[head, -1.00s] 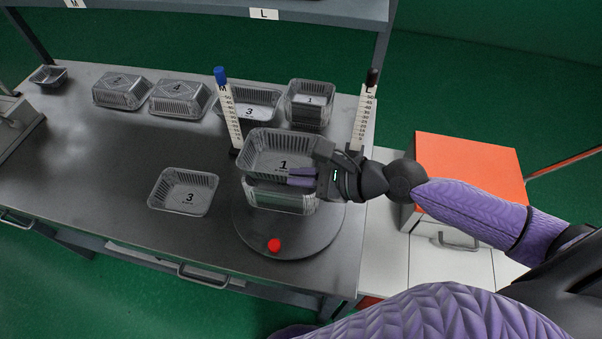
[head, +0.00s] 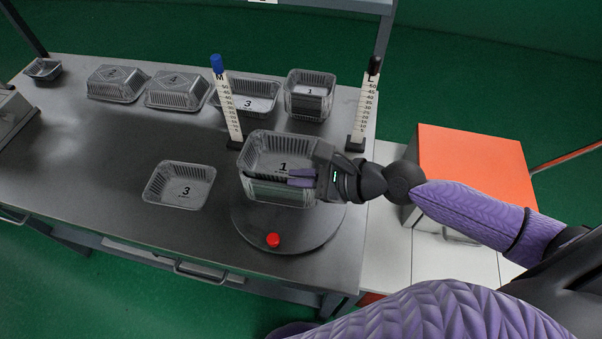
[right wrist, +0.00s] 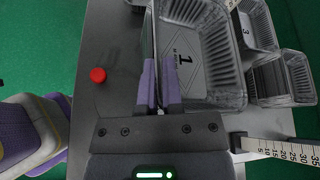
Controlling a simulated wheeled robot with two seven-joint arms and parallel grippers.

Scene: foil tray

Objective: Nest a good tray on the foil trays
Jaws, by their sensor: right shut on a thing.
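In the right wrist view the two purple fingers (right wrist: 158,84) are closed on the wall of the tray marked 1 (right wrist: 212,50). The fingers hide part of the stack in the head view. My left gripper does not show.
A tray marked 3 (head: 165,190) lies left of the plate. Another 3 tray (head: 262,97), a 1 stack (head: 311,105) and two upside-down trays (head: 118,87) stand behind. Rulers M (head: 228,110) and L (head: 364,112) flank the plate's back; a red knob (head: 273,240) is at its front.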

